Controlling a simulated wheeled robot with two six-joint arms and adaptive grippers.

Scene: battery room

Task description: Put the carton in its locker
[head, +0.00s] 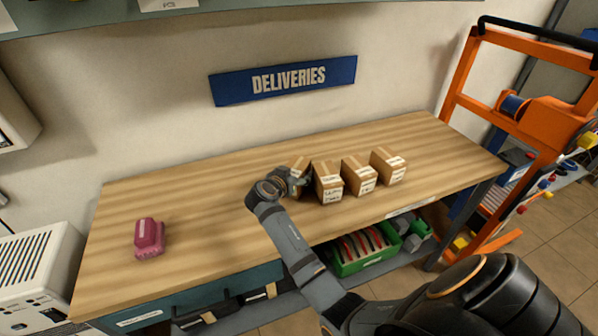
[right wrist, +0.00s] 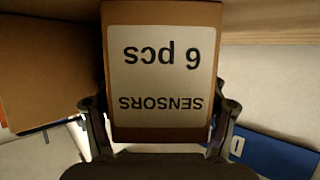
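A brown carton (right wrist: 160,128) with a white label reading "SENSORS 6 pcs", upside down in the right wrist view, fills the space between the fingers of my right gripper (right wrist: 160,118). The fingers lie close against its two sides and appear shut on it. In the head view my right gripper (head: 296,182) is at the left end of a row of cartons and partly hides this carton (head: 301,165). Whether the carton's underside touches the table is hidden. My left gripper is not in view. No locker can be made out.
Similar labelled cartons (head: 328,184), (head: 359,176), (head: 388,167) stand just right on the wooden table (head: 210,210). A pink object (head: 149,238) sits at left. A green crate (head: 362,262) is below, an orange frame (head: 548,125) at right. The table's left middle is clear.

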